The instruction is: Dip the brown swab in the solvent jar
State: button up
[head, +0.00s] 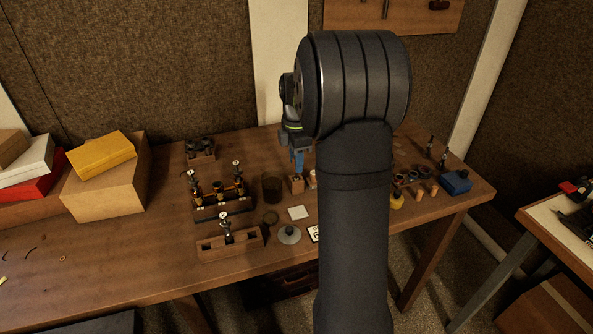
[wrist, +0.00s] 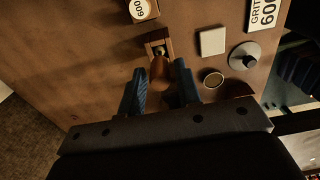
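The brown swab (wrist: 160,72) stands in a small wooden block (wrist: 158,47), seen from above in the wrist view. My gripper (wrist: 160,82) has its two blue fingers apart, one on each side of the swab; narrow gaps seem to show, so it looks open. In the head view, my gripper (head: 297,160) points down just above the wooden block (head: 297,184). A dark brown jar (head: 271,189), likely the solvent jar, stands just left of the block. I cannot make out the jar in the wrist view, where my gripper covers that area.
A white square pad (head: 298,213), a round dish (head: 270,217), a grey knobbed disc (head: 290,235) and a grit card (head: 314,234) lie nearer the camera. A wooden rack of brass parts (head: 222,208) stands left of the jar. The table's far left front is mostly clear.

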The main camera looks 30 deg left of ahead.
grip_shut()
jog(key=shift+r, duration=3.95)
jog(key=s+a+r, duration=0.4)
jog(key=s+r, duration=0.2)
jog(key=shift+a, duration=0.3)
